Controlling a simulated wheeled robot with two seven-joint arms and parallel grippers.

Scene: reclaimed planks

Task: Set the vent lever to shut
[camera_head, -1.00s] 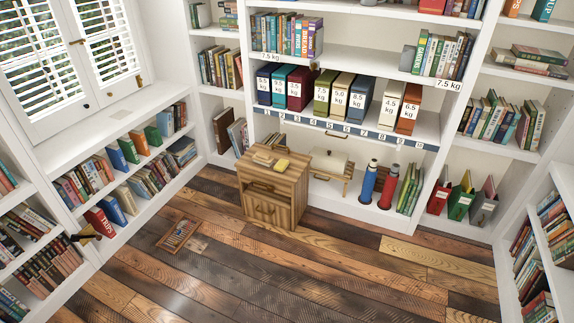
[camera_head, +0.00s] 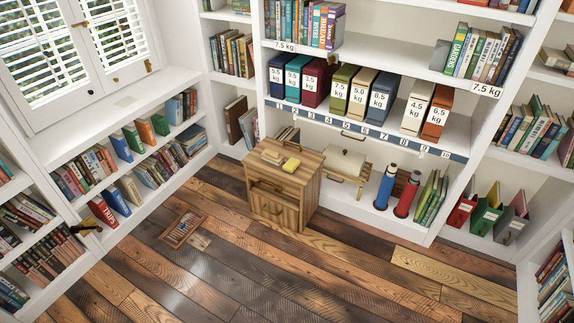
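A floor vent (camera_head: 183,229) with a brown wooden frame and a slatted grille lies flat in the plank floor, left of the middle. Its lever is too small to make out, so I cannot tell its setting. Neither of my grippers shows in the head view.
A wooden cabinet (camera_head: 283,212) stands right of the vent, before a tall white shelf unit of labelled binders. A low bookcase (camera_head: 182,146) runs under the shuttered window at left. A dark and brass-coloured object (camera_head: 87,228) juts from the left shelves. The floor around the vent is clear.

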